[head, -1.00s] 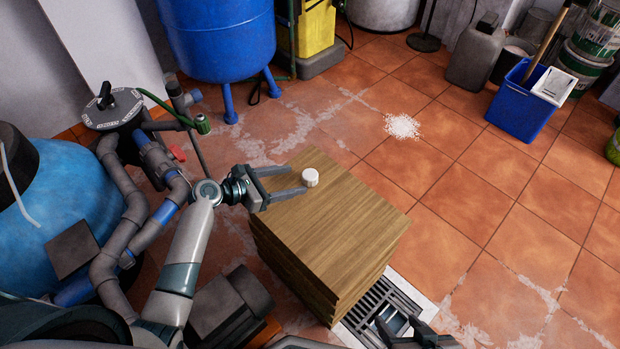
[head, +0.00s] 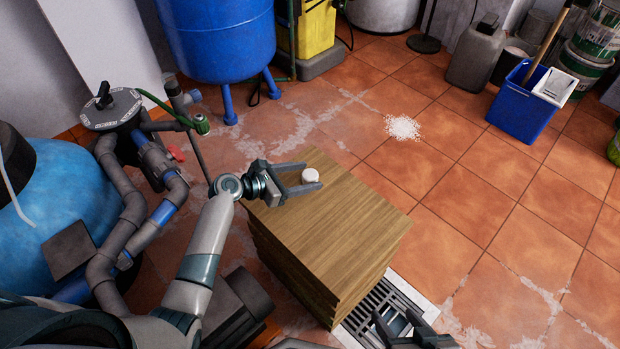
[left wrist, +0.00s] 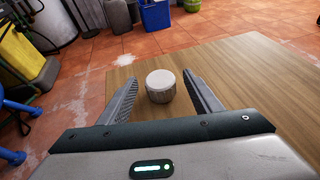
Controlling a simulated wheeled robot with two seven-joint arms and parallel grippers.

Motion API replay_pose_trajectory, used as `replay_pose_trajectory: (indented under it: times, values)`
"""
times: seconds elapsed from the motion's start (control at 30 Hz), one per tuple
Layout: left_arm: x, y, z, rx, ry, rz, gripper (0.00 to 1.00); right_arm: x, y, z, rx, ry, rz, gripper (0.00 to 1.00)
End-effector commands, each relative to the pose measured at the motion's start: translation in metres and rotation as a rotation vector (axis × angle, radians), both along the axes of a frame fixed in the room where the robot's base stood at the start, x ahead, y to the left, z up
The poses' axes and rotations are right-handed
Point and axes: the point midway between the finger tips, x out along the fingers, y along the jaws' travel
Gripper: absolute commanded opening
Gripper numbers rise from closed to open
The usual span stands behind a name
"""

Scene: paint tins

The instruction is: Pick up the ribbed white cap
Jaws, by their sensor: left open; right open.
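The ribbed white cap (head: 310,175) stands upright on the wooden top of a stacked block (head: 335,225). In the left wrist view the cap (left wrist: 161,86) sits between the two fingers, with a gap visible on each side. My left gripper (head: 311,176) is open, its fingers on either side of the cap near the far end of the wood. It also shows in the left wrist view (left wrist: 160,92). My right gripper (head: 402,326) is open at the bottom edge of the head view, low beside the block, and only partly in view.
A floor drain grate (head: 375,308) lies right of the block. Blue tank (head: 222,40) and grey pipes (head: 120,190) stand left and behind. A white granular spill (head: 403,127) and a blue bucket (head: 522,103) are on the tiled floor, mostly clear at right.

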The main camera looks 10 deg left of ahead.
Motion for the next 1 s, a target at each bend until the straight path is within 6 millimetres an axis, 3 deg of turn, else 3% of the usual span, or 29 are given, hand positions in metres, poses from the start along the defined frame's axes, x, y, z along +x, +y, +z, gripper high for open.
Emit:
replay_pose_trajectory:
  times: [0.43,0.6,0.63,1.0]
  values:
    - [0.0001,0.0002,0.0003,0.001,-0.001,0.0,0.59,-0.0029,0.0021,-0.0007,0.003,0.006,0.0,0.55]
    - [0.0001,0.0002,0.0003,0.001,-0.001,0.0,0.18,-0.0029,0.0021,-0.0007,0.003,0.007,0.0,0.55]
    - [0.0001,0.0002,0.0003,0.001,-0.001,0.0,0.15,-0.0029,0.0021,-0.0007,0.003,0.007,0.0,0.55]
    - [0.0002,0.0002,0.0038,0.001,-0.001,-0.001,0.15,-0.003,0.0014,0.0005,0.0,0.01,0.0,0.55]
